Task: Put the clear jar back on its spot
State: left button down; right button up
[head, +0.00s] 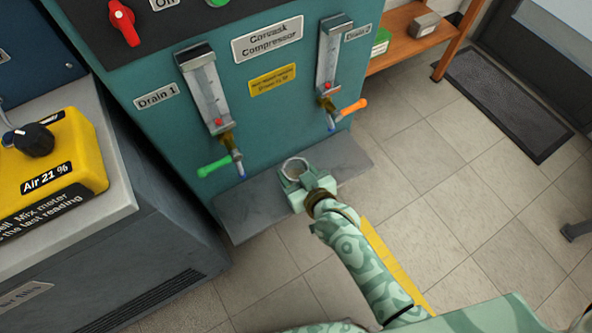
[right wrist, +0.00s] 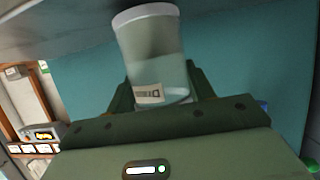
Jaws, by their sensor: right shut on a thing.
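The clear jar (head: 295,166) is in the jaws of my right gripper (head: 297,175), over the grey ledge (head: 345,156) at the foot of the teal compressor panel. In the head view I see its round rim from above, between the two drain tubes. In the right wrist view the jar (right wrist: 152,62) stands between the fingers and shows a small printed label. Its end comes close to a grey surface there; I cannot tell whether they touch. No marked spot is visible; the gripper may hide it. My left gripper is out of view.
The Drain 1 tube (head: 204,90) has a green lever (head: 214,166); the Drain 2 tube (head: 328,58) has an orange lever (head: 352,107). A grey cabinet with a yellow air meter (head: 55,160) stands left. Tiled floor at right is mostly clear, with a dark mat (head: 505,98).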

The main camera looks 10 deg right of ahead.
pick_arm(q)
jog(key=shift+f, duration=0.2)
pick_arm(e)
jog(key=shift+f, duration=0.35)
jog(key=o, duration=1.2)
jog(key=shift+c, duration=0.2)
jog(key=shift+s, duration=0.1)
jog(key=p+v, duration=0.1)
jog(key=v, duration=0.1)
jog(key=p+v, duration=0.1)
jog(key=v, duration=0.1)
jog(key=p+v, duration=0.1)
jog(key=shift+s+d+r, duration=0.1)
jog(key=shift+s+r, duration=0.15)
jog(key=shift+r, duration=0.2)
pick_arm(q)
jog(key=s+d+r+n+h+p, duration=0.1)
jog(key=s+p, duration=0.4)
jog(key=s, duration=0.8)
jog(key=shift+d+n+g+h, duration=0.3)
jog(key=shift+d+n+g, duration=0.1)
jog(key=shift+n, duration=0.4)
pick_arm(e)
jog(key=v, duration=1)
jog(key=shift+s+f, duration=0.25)
jog(key=shift+s, duration=0.05)
